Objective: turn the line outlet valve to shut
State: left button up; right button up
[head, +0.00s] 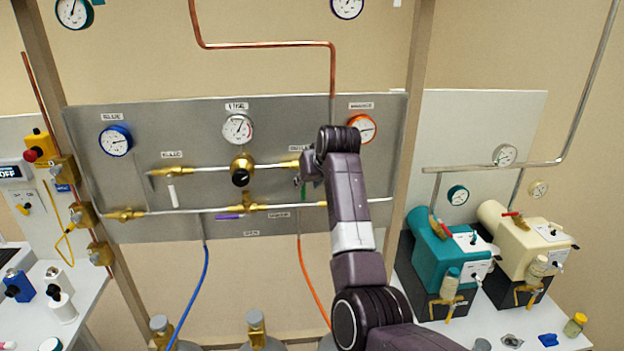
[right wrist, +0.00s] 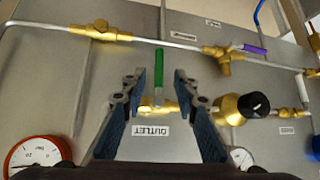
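The outlet valve has a green lever (right wrist: 159,68) and a brass body (right wrist: 157,108), above an upside-down "OUTLET" label (right wrist: 153,131) in the right wrist view. The lever stands crosswise to the horizontal pipe. My right gripper (right wrist: 161,78) is open, with one finger on each side of the lever and a visible gap to both. In the head view, the green lever (head: 303,191) shows hanging down beside my right gripper (head: 301,181), and my arm hides most of the valve body. My left gripper is not in view.
The brass regulator with a black knob (head: 240,177) is left of the outlet valve. A purple lever (head: 229,217) lies along the lower pipe and a white lever (head: 172,195) hangs at the left. An orange-rimmed gauge (head: 366,129) is close by my wrist.

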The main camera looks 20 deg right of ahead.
jog(key=shift+v, duration=2.1)
jog(key=shift+f, duration=0.15)
